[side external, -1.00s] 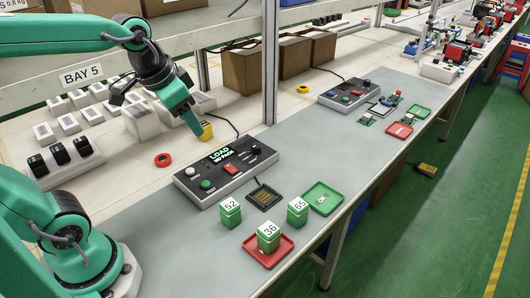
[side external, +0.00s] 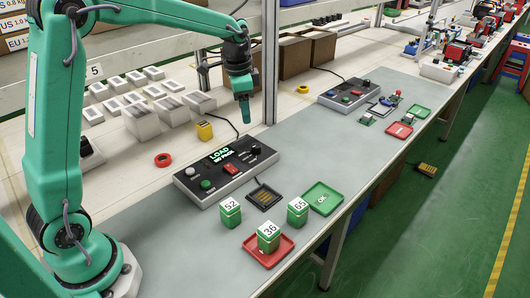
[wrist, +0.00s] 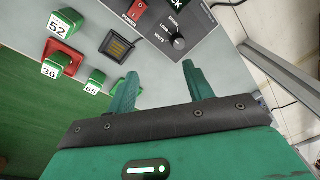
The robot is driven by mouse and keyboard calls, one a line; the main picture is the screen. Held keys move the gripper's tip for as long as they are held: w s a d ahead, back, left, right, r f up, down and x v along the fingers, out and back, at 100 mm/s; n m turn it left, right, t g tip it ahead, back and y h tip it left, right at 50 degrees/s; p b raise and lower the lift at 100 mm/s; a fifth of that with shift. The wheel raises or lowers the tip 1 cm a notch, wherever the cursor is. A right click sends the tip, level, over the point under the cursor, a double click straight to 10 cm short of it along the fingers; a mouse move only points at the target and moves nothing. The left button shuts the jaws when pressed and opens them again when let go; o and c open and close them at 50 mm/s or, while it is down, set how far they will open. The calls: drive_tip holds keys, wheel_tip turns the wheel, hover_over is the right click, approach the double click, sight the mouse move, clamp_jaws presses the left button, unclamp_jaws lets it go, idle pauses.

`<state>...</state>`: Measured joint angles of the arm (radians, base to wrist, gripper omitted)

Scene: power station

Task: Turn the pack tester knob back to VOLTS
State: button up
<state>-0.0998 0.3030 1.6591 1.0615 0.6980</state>
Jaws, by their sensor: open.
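The pack tester (side external: 225,172) is a grey box with a black top on the bench. Its display (side external: 219,155) reads LOAD, NO PACK. A black knob (side external: 256,149) sits at the tester's right end. In the wrist view the knob (wrist: 179,42) has DRAIN, LOAD and VOLTS printed around it; its exact pointer direction is too small to tell. My gripper (side external: 244,118) points down, above and behind the tester's right end, apart from the knob. In the wrist view my gripper (wrist: 160,75) is open and empty, with the knob beyond its fingers.
Packs 52 (side external: 230,212) and 65 (side external: 297,212) stand before the tester; pack 36 (side external: 268,238) is on a red tray (side external: 283,248). A green OK tray (side external: 332,192) is empty. A black pad (side external: 264,197) lies nearby. A metal post (side external: 270,70) rises behind the knob.

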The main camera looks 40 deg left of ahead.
drive_tip(key=m+g, duration=0.1)
drive_tip(key=m, duration=0.1)
hover_over(256, 145)
wheel_tip(256, 145, down, 8)
drive_tip(key=shift+d+f, duration=0.1)
drive_tip(key=shift+f, duration=0.15)
drive_tip(key=shift+f, duration=3.75)
drive_tip(key=c, duration=1)
